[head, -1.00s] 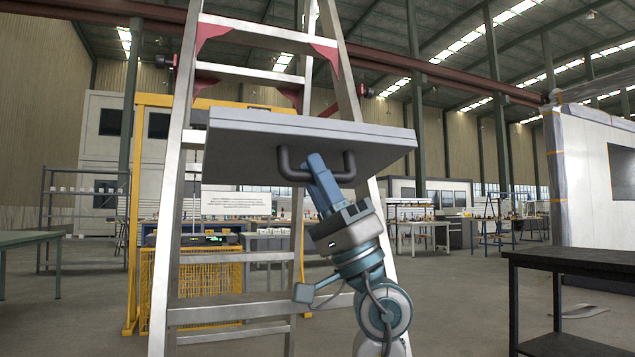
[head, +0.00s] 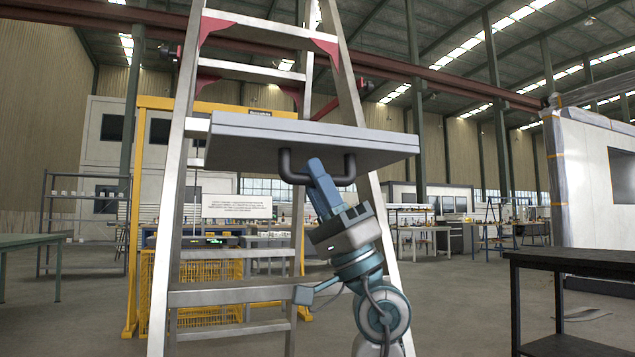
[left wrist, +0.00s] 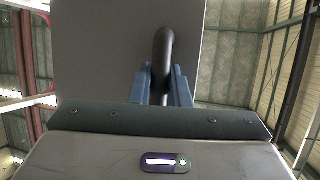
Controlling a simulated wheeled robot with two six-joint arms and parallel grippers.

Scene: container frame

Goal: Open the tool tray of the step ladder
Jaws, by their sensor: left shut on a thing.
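The step ladder (head: 178,200) stands upright in the middle of the head view. Its tool tray (head: 330,138), a flat grey panel, sticks out from the ladder nearly level, with a little of its underside showing. A black U-shaped handle (head: 350,170) hangs from the underside. My left gripper (head: 318,168) reaches up from below and is shut on the handle. In the left wrist view, the blue fingers (left wrist: 165,85) sit on both sides of the black handle bar (left wrist: 163,50), with the grey panel (left wrist: 100,50) behind. My right gripper is not in view.
A dark table (head: 570,262) stands at the right and a green table (head: 30,240) at the left. A yellow frame (head: 133,215) with a mesh cage stands behind the ladder. Open floor lies between the ladder and the dark table.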

